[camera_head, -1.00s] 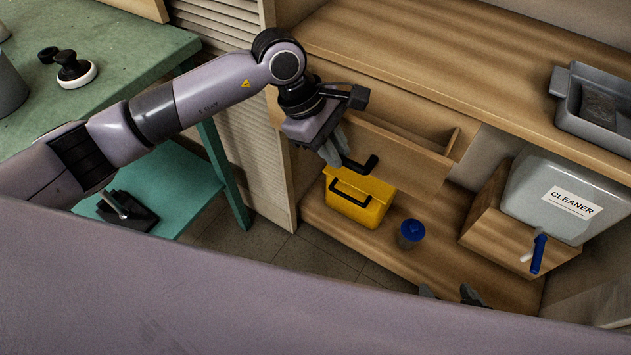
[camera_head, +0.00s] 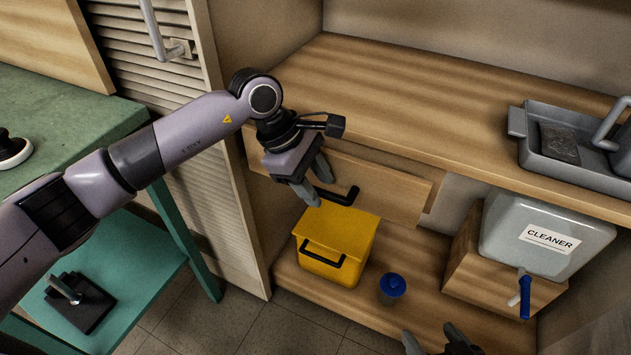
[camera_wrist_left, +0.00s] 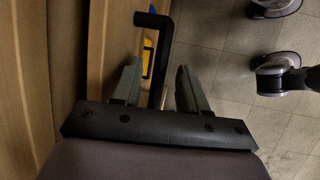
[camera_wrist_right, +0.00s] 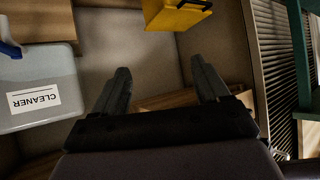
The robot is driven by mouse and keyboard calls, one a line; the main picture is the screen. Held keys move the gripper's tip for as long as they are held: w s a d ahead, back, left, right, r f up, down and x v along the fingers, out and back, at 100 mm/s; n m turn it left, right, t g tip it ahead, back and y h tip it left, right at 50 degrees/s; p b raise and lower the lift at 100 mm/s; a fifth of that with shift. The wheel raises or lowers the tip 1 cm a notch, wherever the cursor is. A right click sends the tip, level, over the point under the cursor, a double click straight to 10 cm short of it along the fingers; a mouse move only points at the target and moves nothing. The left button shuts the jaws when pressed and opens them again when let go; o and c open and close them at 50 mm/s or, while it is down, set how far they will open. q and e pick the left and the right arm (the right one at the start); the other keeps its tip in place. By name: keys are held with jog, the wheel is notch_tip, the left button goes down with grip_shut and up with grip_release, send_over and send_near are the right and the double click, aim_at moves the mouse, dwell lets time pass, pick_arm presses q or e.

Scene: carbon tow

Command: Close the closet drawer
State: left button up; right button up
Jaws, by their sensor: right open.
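The closet drawer (camera_head: 385,187) sits under the wooden counter, its front close below the counter edge. Its inside is not visible, and a narrow strip shows at its right end. I cannot tell whether it is fully flush. Its black handle (camera_head: 345,196) is beside my left gripper (camera_head: 318,187). In the left wrist view the handle (camera_wrist_left: 158,50) runs between the spread, empty fingers of my left gripper (camera_wrist_left: 160,85); contact cannot be told. My right gripper (camera_head: 433,342) is low at the bottom edge; the right wrist view shows its fingers (camera_wrist_right: 162,85) open and empty.
A yellow box (camera_head: 335,245) and a blue-lidded cup (camera_head: 392,288) stand on the lower shelf below the drawer. A cleaner tank (camera_head: 545,230) rests on a wooden block at right. A green table (camera_head: 60,120) stands left.

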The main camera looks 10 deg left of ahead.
jog(key=shift+s+d+f, duration=0.1)
jog(key=shift+f, duration=0.15)
pick_arm(q)
jog(key=v, duration=0.7)
jog(key=shift+p, duration=0.4)
pick_arm(e)
jog(key=shift+s+d, duration=0.25)
jog(key=shift+d, duration=0.1)
pick_arm(q)
jog(key=shift+s, duration=0.1)
